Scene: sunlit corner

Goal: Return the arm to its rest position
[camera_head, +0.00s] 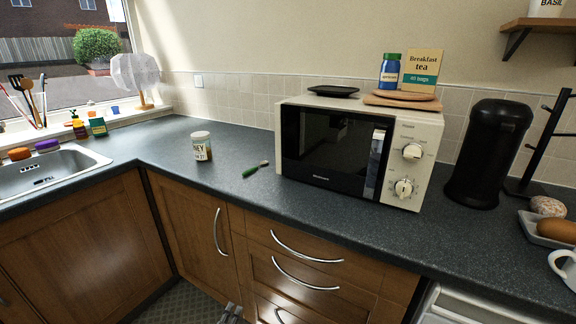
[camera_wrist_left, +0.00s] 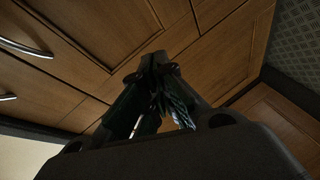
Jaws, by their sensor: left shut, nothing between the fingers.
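My left gripper (camera_head: 230,312) shows at the bottom edge of the head view, low in front of the wooden cabinet doors and below the counter (camera_head: 222,180). Only its tip end is in that view. In the left wrist view the left gripper (camera_wrist_left: 160,62) has its fingers together, with nothing between them. Cabinet fronts (camera_wrist_left: 110,30) lie beyond the fingers. My right gripper is not in either view.
A white microwave (camera_head: 420,150) stands on the counter. A sink (camera_head: 45,172) is far left, a black cylinder (camera_head: 490,150) right. Curved handles (camera_head: 305,247) stick out from the drawers.

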